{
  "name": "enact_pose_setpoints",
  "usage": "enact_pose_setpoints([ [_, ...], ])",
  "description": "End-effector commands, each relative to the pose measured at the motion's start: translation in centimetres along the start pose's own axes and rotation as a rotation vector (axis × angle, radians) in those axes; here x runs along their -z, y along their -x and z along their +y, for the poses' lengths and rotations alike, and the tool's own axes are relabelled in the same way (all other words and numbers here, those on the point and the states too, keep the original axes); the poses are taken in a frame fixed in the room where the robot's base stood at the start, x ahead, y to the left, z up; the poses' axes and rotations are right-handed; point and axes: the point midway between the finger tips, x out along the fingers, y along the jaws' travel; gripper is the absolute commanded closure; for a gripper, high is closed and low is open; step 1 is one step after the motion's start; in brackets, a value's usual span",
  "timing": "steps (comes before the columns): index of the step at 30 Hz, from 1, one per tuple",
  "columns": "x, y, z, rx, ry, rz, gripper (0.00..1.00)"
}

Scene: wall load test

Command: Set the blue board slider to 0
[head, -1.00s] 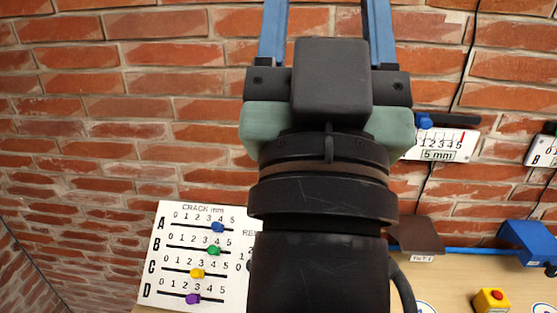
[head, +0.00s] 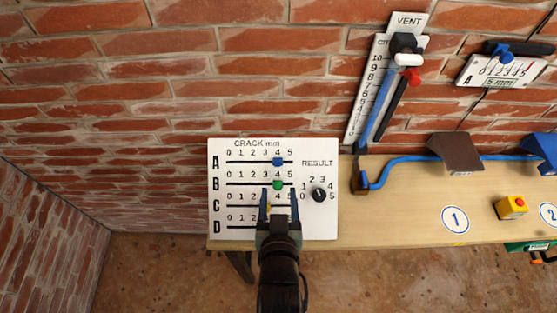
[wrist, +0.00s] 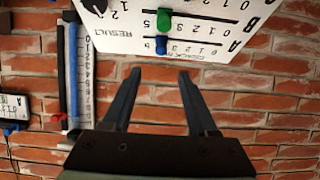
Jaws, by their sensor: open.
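The white crack board (head: 217,190) has lettered rows A to D with slots numbered 0 to 5. The blue slider (head: 278,162) is in the top row A, at about 4. It also shows in the wrist view (wrist: 162,45), where the board appears upside down. My gripper (head: 280,195) is open and empty, its fingers apart in front of the board's lower rows in the head view. In the wrist view my gripper (wrist: 158,75) has its fingertips on either side of the blue slider's line, apart from it.
The green slider (head: 278,185) is in row B, just below the blue one. A yellow slider is mostly hidden behind my gripper; row D is partly hidden. A black result dial (head: 319,195) is at the board's right. A vent gauge (head: 357,110) hangs further right, above the wooden bench (head: 390,220).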

Motion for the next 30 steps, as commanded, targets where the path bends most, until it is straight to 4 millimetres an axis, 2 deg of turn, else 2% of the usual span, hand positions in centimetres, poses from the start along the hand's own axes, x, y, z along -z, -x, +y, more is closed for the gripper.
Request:
enact_pose_setpoints([
  [9, 0.3, -5.2, 0.0, -0.001, 0.001, 0.003, 0.41],
  [18, 0.3, -9.4, 0.0, 0.000, 0.001, 0.003, 0.41],
  [24, 0.2, -11.0, 0.0, 0.000, 0.000, 0.003, 0.41],
  [30, 0.2, -11.4, 0.0, 0.000, 0.000, 0.002, 0.41],
])
